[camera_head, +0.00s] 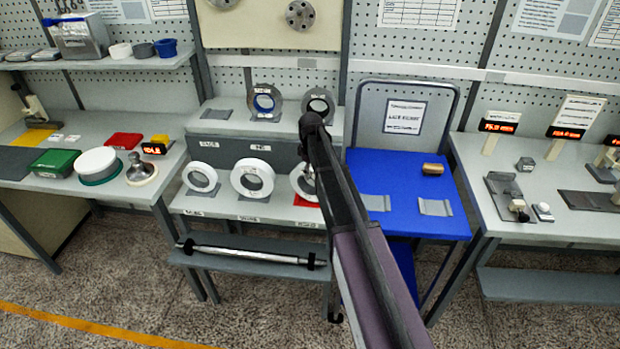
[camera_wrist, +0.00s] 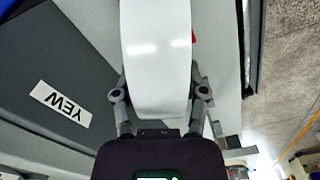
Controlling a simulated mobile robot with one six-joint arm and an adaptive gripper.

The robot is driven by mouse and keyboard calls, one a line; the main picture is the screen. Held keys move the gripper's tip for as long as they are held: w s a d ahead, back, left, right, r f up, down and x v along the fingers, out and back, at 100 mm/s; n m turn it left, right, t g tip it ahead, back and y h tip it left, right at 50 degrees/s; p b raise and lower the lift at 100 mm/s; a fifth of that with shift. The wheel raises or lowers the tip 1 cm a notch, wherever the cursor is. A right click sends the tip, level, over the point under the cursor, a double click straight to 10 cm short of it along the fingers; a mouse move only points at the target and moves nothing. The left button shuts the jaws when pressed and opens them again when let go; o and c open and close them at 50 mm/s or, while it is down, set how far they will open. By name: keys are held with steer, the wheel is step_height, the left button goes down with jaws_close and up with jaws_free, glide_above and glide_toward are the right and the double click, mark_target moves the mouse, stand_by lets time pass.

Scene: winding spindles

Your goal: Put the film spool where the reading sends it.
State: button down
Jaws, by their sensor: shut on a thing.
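A white ring-shaped spool, apparently the film spool, fills the upper middle of the wrist view (camera_wrist: 157,55). My gripper (camera_wrist: 160,88) is shut on it, with one finger on each side. In the head view the spool (camera_head: 299,180) is at the right end of the rack's lower tier, above a red patch (camera_head: 303,201). My arm hides its right part and most of my gripper (camera_head: 312,188). Whether it still touches its seat cannot be told. Orange-lit displays stand on the left bench (camera_head: 152,149) and right bench (camera_head: 499,127); their digits are too blurred to read surely.
Two more white spools (camera_head: 200,177) (camera_head: 252,178) stand left on the same tier. A blue-cored spool (camera_head: 265,103) and a grey spool (camera_head: 318,104) stand above. A "YEW" label (camera_wrist: 60,103) lies beside the held spool. The blue cart (camera_head: 400,215) has free room. A bar (camera_head: 250,255) lies below.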

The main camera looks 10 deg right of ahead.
steer(key=shift+f, duration=0.5)
steer(key=shift+f+b, duration=0.15)
steer(key=shift+b, duration=0.25)
steer(key=shift+c, duration=0.7)
jaws_free()
steer(key=shift+r, duration=0.3)
step_height(320, 180, up, 12)
steer(key=p, duration=1.2)
steer(key=shift+f, duration=0.1)
steer(key=s+m, duration=1)
steer(key=s, duration=1.9)
